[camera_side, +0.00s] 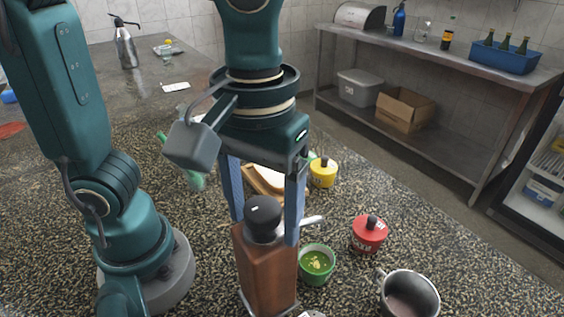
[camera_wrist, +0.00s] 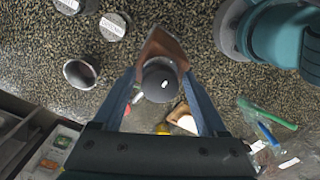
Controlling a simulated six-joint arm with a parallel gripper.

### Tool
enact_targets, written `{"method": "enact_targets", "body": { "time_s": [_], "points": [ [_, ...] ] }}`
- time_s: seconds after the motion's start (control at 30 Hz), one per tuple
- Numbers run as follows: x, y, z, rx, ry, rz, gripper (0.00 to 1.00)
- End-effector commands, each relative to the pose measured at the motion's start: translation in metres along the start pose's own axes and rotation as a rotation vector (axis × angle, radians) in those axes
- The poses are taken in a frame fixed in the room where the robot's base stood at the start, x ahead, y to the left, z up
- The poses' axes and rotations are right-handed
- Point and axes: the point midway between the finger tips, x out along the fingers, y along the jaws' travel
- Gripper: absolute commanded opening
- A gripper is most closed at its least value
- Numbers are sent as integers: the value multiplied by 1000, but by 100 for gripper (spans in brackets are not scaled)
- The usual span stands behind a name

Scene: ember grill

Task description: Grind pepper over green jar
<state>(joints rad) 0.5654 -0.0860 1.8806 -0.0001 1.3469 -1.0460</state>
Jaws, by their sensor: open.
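The pepper grinder (camera_side: 266,268) stands upright on the speckled counter, with a brown wooden body, a black knob on top and a metal crank pointing right. My gripper (camera_side: 265,232) is above it, pointing down, with its blue fingers open on either side of the knob. The wrist view shows the black knob (camera_wrist: 160,82) between the spread fingers (camera_wrist: 160,76); contact cannot be told. The green jar (camera_side: 317,265) stands open just right of the grinder, with yellowish bits inside. I cannot make out the green jar in the wrist view.
A red lidded jar (camera_side: 369,235) and a metal pot (camera_side: 410,295) stand to the right. A yellow lidded jar (camera_side: 323,172) and a board (camera_side: 262,182) lie behind my gripper. The wrist view shows a clear bag with a green-handled item (camera_wrist: 266,112). Bare counter lies between the jars.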

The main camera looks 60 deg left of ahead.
Motion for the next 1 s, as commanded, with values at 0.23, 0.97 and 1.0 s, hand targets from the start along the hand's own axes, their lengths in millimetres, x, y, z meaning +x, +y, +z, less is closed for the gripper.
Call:
{"method": "enact_targets", "body": {
  "time_s": [0.23, 0.97, 1.0],
  "points": [
    [-9, 1, 0, 2, 1, 3, 75],
    [-70, 0, 0, 4, 0, -1, 75],
    [-70, 0, 0, 4, 0, -1, 75]
  ]
}}
